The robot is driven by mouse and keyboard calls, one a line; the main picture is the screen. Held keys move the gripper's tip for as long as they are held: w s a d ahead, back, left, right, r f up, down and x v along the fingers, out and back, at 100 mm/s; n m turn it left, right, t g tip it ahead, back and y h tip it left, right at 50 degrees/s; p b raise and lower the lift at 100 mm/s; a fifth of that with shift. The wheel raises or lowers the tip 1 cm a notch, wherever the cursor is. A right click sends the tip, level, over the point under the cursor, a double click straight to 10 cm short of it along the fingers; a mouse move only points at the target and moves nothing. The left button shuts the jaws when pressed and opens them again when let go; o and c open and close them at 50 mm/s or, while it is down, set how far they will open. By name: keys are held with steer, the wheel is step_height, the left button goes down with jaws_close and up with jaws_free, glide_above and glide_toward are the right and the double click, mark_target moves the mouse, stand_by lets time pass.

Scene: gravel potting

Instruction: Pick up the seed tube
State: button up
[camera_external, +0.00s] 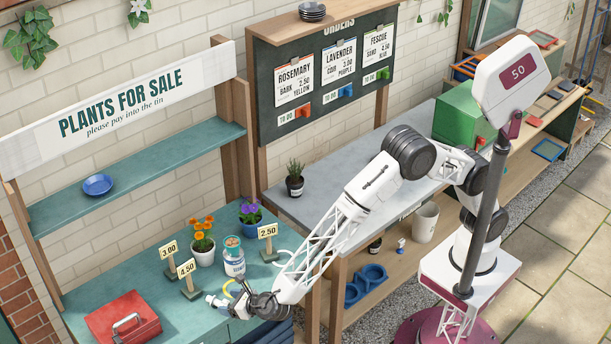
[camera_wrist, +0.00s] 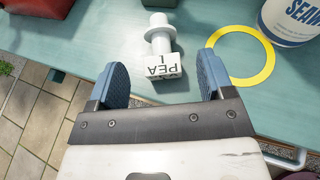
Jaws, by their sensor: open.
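The seed tube (camera_wrist: 160,42) is a small white piece with a flanged, narrow neck and a block-like end marked "PEA", upside down in the wrist view. It lies on the teal counter (camera_wrist: 60,115). In the external view the tube (camera_external: 213,299) shows small near the counter's front edge. My gripper (camera_wrist: 161,80) is open, its two blue fingers apart, with the "PEA" end ahead of and roughly between the fingertips. Nothing is held. In the external view my gripper (camera_external: 240,304) is low over the counter, just right of the tube.
A yellow ring (camera_wrist: 268,66) lies right of my right finger, beside a white jar (camera_wrist: 291,20) with blue lettering. The external view shows a red box (camera_external: 122,318) to the left, price signs (camera_external: 188,280) and potted flowers (camera_external: 202,247) behind. The counter's front edge is close.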

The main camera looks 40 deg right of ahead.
mark_target(218, 301)
steer(key=shift+w, duration=0.1)
steer(key=shift+f+x, duration=0.1)
steer(key=shift+x, duration=1.15)
steer(key=shift+f+x, duration=0.15)
steer(key=shift+x, duration=1.1)
steer(key=c, duration=1.1)
steer(key=shift+r, duration=0.1)
step_height(218, 301, up, 18)
steer(key=shift+f, duration=0.1)
